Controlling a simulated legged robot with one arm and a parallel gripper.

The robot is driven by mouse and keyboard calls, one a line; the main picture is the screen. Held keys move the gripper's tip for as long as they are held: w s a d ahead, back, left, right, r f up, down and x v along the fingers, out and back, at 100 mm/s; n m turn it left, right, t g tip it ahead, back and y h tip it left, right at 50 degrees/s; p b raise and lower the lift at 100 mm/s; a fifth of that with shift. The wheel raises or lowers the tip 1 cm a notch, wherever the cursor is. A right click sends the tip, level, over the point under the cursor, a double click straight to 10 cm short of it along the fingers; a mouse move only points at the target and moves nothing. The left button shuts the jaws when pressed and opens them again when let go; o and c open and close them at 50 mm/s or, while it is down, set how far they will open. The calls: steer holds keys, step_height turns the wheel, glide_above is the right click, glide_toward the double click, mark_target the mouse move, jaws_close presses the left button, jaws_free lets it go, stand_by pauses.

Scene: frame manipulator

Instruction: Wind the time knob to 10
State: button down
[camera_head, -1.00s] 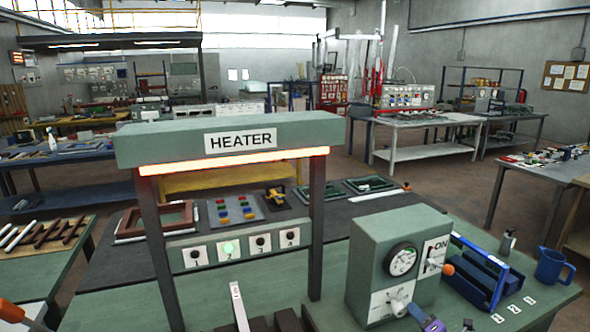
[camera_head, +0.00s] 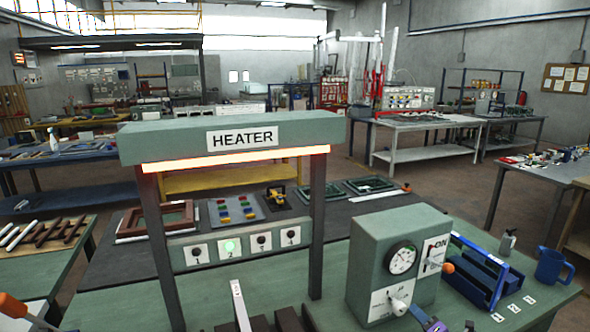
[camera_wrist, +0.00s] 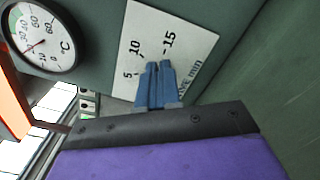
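The time knob (camera_head: 398,306) is a pale knob low on the front of the green control box (camera_head: 372,270). In the wrist view, its white scale plate (camera_wrist: 196,40) carries the marks 5, 10 and 15. My gripper (camera_wrist: 157,66) has two blue fingers drawn close together over the plate, tips just below and between 10 and 15. The fingers cover the knob's place, so its pointer and any hold on it are hidden.
A round temperature gauge (camera_head: 402,258) sits above the knob; an ON switch (camera_head: 434,258) is on the box's side. A blue tool carrier (camera_head: 480,270) and blue mug (camera_head: 553,267) stand to the right. The heater frame (camera_head: 232,138) stands left.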

steer(key=shift+w+a, duration=0.25)
steer(key=shift+a, duration=0.15)
steer(key=shift+d+r, duration=0.15)
steer(key=shift+d, duration=0.1)
steer(key=p+v, duration=0.2)
steer(key=v, duration=0.1)
steer(key=f+p+v, duration=0.1)
steer(key=v, duration=0.1)
steer(key=shift+d+p, duration=0.4)
steer(key=shift+d, duration=0.1)
steer(key=shift+s, duration=0.1)
steer(key=shift+a, duration=0.1)
